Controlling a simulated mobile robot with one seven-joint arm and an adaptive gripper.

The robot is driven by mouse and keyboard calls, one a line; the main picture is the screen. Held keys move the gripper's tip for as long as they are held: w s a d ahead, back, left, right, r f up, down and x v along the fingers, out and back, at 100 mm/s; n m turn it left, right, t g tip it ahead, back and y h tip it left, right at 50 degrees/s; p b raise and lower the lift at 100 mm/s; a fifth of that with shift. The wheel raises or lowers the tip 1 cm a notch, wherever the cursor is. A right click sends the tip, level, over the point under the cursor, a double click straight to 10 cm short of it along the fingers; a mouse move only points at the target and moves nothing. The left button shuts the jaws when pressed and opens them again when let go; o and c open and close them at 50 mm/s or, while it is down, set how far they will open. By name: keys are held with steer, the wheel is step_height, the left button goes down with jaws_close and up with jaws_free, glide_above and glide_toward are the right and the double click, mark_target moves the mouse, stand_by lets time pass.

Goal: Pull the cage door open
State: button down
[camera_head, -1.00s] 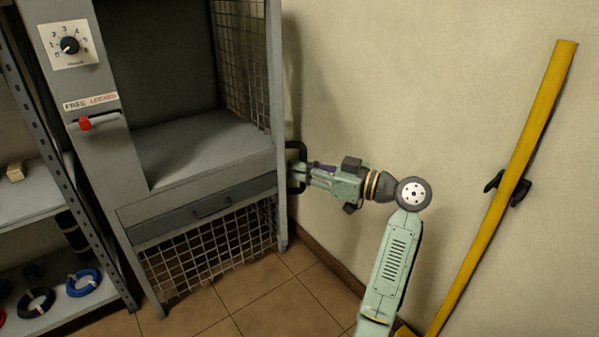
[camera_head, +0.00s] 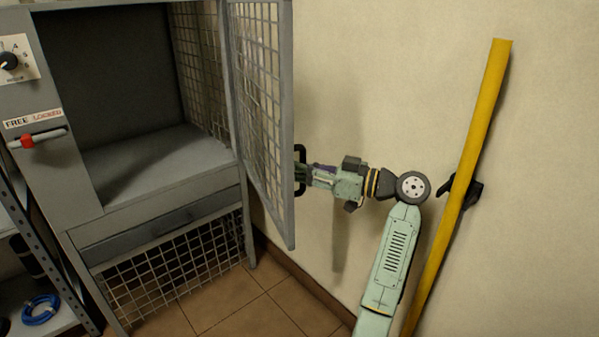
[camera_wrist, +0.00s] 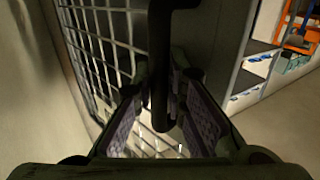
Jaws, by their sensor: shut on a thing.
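The cage door (camera_head: 262,110) is a grey-framed wire mesh panel standing open at an angle on the right side of the grey cabinet. Its black handle (camera_head: 299,152) is on the outer face, near the free edge. My gripper (camera_head: 304,174) is shut on the handle from the right. In the wrist view the dark handle (camera_wrist: 159,75) passes upright between the two finger pads (camera_wrist: 165,115), with the door mesh (camera_wrist: 100,45) to the left. The fingertips are partly hidden by the handle in the head view.
The cabinet has an open compartment (camera_head: 150,165), a dial (camera_head: 12,60) and a red-knobbed lever (camera_head: 27,141). A yellow pole (camera_head: 468,180) leans by the wall right of my arm. A shelf with a blue coil (camera_head: 41,309) stands at left. Tiled floor (camera_head: 235,305) is clear.

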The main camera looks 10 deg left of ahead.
stand_by(0.3)
steer(key=c, duration=1.6)
jaws_free()
